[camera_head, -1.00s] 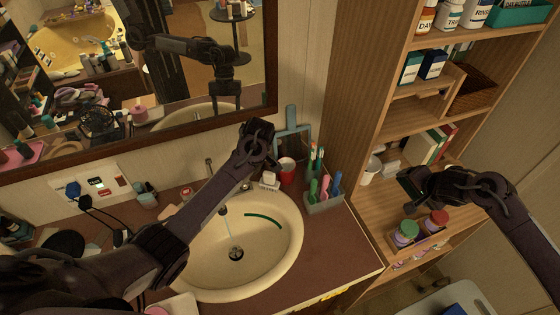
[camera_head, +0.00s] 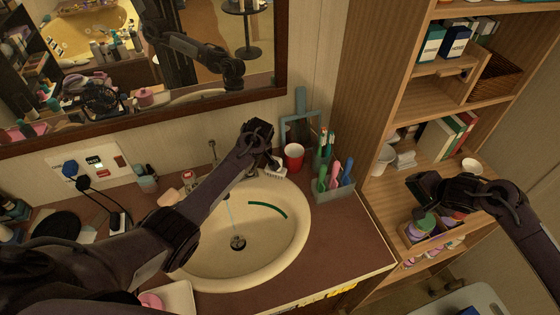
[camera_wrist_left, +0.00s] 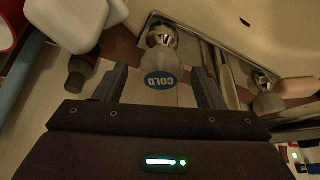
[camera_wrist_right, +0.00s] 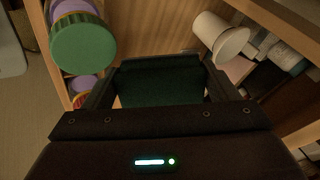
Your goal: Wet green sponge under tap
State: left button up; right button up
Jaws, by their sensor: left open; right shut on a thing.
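My left gripper (camera_head: 266,158) is open at the back right of the sink. In the left wrist view a clear tap handle marked COLD (camera_wrist_left: 160,80) sits between its spread fingers. The tap spout (camera_head: 213,152) rises behind the basin, partly behind my left arm. A thin pale streak, apparently running water (camera_head: 229,208), drops towards the drain in the cream sink (camera_head: 285,245). My right gripper (camera_head: 424,188) is in front of the wooden shelves, shut on the dark green sponge (camera_wrist_right: 160,86), which shows between its fingers in the right wrist view.
A red cup (camera_head: 293,157) and a holder with toothbrushes (camera_head: 335,192) stand right of the sink. Near my right gripper are a white cup (camera_wrist_right: 222,38) and green-lidded jar (camera_wrist_right: 84,46) on the shelves (camera_head: 365,125). The basin's middle is clear.

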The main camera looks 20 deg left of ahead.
jog(key=shift+a, duration=0.1)
pick_arm(q)
jog(key=shift+c, duration=0.4)
jog(key=c, duration=0.9)
pick_arm(e)
jog(key=shift+r, duration=0.15)
jog(key=shift+r, duration=0.1)
